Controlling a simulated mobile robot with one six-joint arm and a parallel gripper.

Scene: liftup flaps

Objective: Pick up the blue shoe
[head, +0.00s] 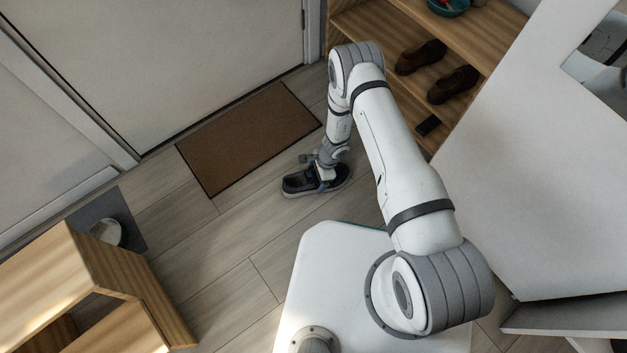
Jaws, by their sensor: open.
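A dark shoe (299,183) with a blue tint lies on the floor, just right of the brown doormat's lower corner. My gripper (325,180) points down at the shoe's right half, with its fingers at or over the shoe's opening. The gripper is open. The fingertips are small and partly hidden, so I cannot tell whether they touch the shoe. The shoe appears to rest flat on the floor, and the gripper covers part of it.
A brown doormat (249,138) lies before a white door (160,60). A wooden shelf (375,27) holds two brown shoes (421,57) (453,84) and a teal bowl (447,6). Wooden furniture (95,262) stands at lower left. Floor left of the shoe is clear.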

